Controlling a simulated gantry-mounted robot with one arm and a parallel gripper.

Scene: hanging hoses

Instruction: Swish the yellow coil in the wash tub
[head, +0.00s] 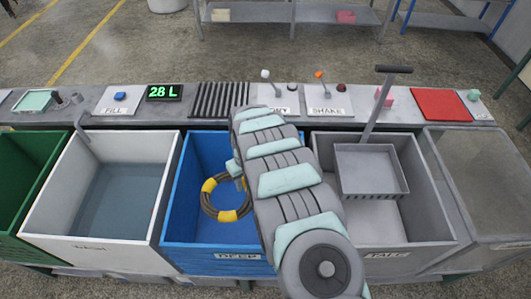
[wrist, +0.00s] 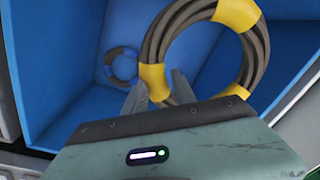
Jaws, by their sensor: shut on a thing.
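The yellow coil (head: 209,185) is a dark hose ring with yellow bands. It hangs from my gripper (wrist: 158,90), whose two fingers are shut on it at one yellow band; the coil also shows in the wrist view (wrist: 239,13). In the head view it is over the blue tub, and my arm hides most of the gripper.
The blue tub (head: 205,257) holds a small blue-banded coil (wrist: 122,66) on its floor. A green tub (head: 35,190) stands at the far left. A grey tub (head: 415,225) with a raised basket (head: 370,168) is to the right. Levers and a display (head: 164,92) line the back ledge.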

